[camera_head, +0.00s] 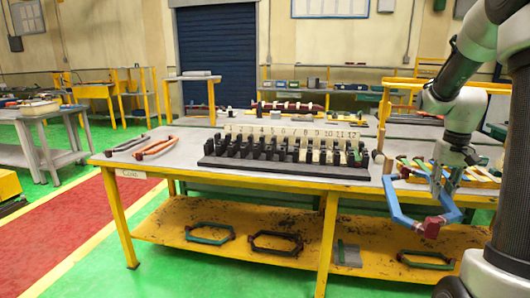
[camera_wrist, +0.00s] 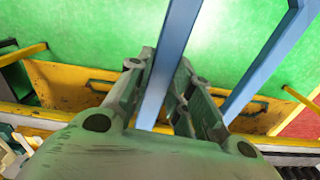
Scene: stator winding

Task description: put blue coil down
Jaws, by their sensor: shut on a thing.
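The blue coil (camera_head: 397,207) is an elongated six-sided loop with a dark red part (camera_head: 432,228) at its near end. It hangs in my gripper (camera_head: 443,185), in front of the table's right end. In the wrist view one blue bar of the coil (camera_wrist: 169,70) runs between the two fingers of my gripper (camera_wrist: 165,95), which are shut on it. The coil's other bar (camera_wrist: 262,68) passes to the right, free of the fingers. Green floor shows beyond the coil in the wrist view. The coil's far end is partly hidden in the head view.
The yellow-framed table (camera_head: 240,180) carries a black slotted rack (camera_head: 285,168) with numbered white labels. Red and grey coils (camera_head: 155,147) lie at its left end. More coils (camera_head: 275,242) lie on the lower yellow shelf. Several coloured bars (camera_head: 480,175) lie on the right.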

